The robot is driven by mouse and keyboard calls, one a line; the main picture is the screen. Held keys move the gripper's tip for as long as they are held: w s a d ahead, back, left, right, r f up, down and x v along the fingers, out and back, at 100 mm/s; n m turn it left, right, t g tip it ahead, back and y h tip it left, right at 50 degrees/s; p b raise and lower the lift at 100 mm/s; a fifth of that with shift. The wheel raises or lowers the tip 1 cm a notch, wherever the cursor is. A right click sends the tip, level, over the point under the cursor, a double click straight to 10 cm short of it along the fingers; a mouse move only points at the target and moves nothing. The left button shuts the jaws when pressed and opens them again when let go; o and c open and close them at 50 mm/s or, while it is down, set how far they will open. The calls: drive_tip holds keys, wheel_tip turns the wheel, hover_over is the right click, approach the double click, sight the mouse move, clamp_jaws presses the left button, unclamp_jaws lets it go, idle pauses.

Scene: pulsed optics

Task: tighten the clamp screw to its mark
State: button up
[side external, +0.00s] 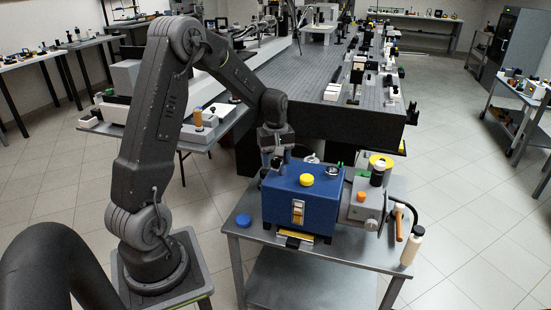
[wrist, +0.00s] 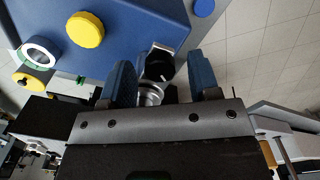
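The blue box (side external: 300,202) stands on a small metal cart. In the wrist view a black knob (wrist: 159,66) with a silver collar, which looks like the clamp screw, sits at the edge of the blue box (wrist: 135,22). A pale line shows near the knob's top; I cannot tell whether it is the mark. My gripper (wrist: 162,72) is open, its two blue fingers on either side of the knob with a gap to each. In the side view my gripper (side external: 278,152) points down at the box's back left edge, and the knob cannot be made out.
A yellow knob (wrist: 85,29) and a white-ringed part (wrist: 39,52) stand on the box top near the fingers. A grey unit (side external: 362,198) joins the box's right side. A blue cap (side external: 243,220) lies on the cart (side external: 233,229).

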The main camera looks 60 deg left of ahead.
drive_tip(key=c, duration=0.9)
drive_tip(key=m, duration=0.6)
drive_tip(key=shift+m, duration=0.4)
drive_tip(key=m, duration=0.6)
drive_tip(key=shift+m, duration=0.4)
drive_tip(key=o, duration=0.9)
drive_tip(key=shift+o, duration=0.2)
